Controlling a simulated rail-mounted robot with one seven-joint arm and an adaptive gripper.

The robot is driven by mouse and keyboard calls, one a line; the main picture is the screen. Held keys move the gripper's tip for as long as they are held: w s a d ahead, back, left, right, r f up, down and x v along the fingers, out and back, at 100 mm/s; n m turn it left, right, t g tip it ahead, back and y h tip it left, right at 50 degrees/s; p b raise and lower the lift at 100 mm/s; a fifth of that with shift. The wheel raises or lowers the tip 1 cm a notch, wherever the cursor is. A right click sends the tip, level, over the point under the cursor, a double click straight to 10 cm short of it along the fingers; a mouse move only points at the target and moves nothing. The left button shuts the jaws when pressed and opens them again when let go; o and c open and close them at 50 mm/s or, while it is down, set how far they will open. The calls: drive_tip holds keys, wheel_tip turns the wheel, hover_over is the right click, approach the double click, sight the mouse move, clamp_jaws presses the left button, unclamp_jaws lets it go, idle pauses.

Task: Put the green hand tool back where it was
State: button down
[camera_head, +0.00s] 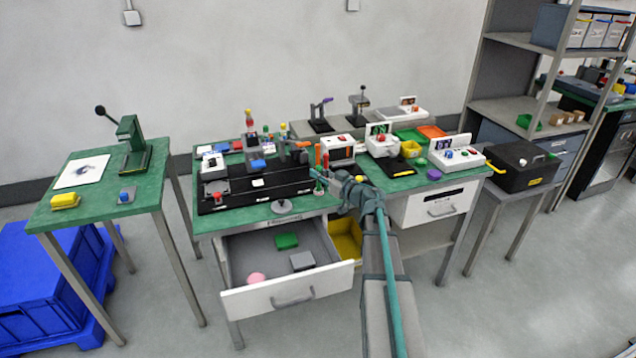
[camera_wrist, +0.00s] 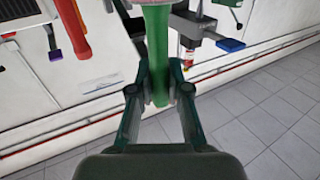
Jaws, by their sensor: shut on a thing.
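The green hand tool (camera_wrist: 157,60) is between the fingers of my gripper (camera_wrist: 160,92) in the wrist view. Its green handle points down between the fingertips, and its upper end runs out of the top of the picture. My gripper is shut on it. The tool is small there and partly hidden by my arm. A red-handled tool (camera_wrist: 73,28) shows to the left in the wrist view.
An open drawer (camera_head: 288,298) holding a green block (camera_head: 287,241), a grey block and a pink piece juts out below the bench. A black rack (camera_head: 255,185) stands left of my gripper. A yellow bin (camera_head: 346,247) sits under the bench.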

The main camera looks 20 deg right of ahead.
sight(318, 186)
drive_tip(key=shift+w+f, duration=0.15)
drive_tip(key=shift+f, duration=0.75)
drive_tip(key=shift+w+f, duration=0.1)
drive_tip(key=shift+f, duration=0.8)
drive_tip(key=shift+f, duration=0.1)
drive_tip(key=c, duration=1.1)
unclamp_jaws()
drive_tip(key=shift+c, duration=0.2)
drive_tip(key=shift+s, duration=0.1)
drive_tip(key=b+v, duration=0.1)
drive_tip(key=v, duration=1)
drive_tip(key=shift+s+d, duration=0.15)
drive_tip(key=shift+s, duration=0.25)
drive_tip(key=shift+d, duration=0.1)
